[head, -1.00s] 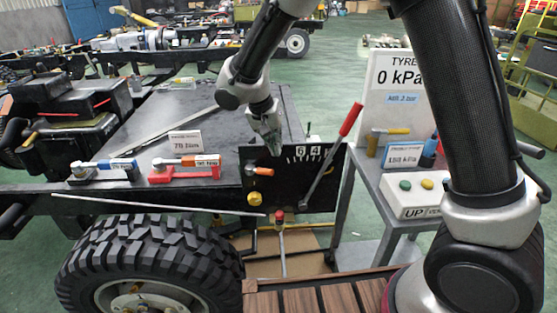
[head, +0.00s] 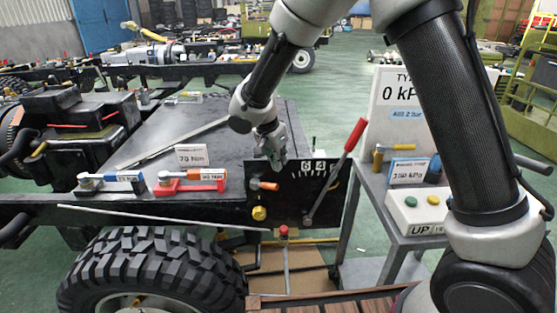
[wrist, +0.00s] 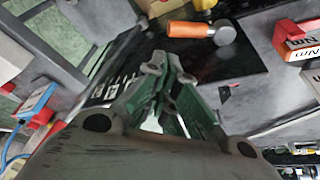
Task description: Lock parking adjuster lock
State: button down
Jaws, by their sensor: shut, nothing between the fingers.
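A black panel (head: 292,201) stands at the end of the dark bench, with white marks and the numerals 6 and 4 along its top. A lever with a red grip (head: 355,134) leans up to the right from it. A short orange handle (head: 266,185) sticks out at its left; it also shows in the wrist view (wrist: 188,29). A yellow knob (head: 259,213) sits below that. I cannot tell which part is the lock. My gripper (head: 279,166) is shut and empty, just above the orange handle near the panel's top edge, apparently apart from it.
Torque wrenches with blue (head: 108,182) and red (head: 190,182) holders lie on the bench (head: 225,145). A trolley (head: 375,225) at right carries gauge signs and a button box (head: 415,212). A large tyre (head: 150,270) and wooden slats are in front.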

aim_at(266, 186)
jog(key=x, duration=0.6)
jog(key=shift+w+d+f, duration=0.1)
jog(key=shift+f, duration=0.25)
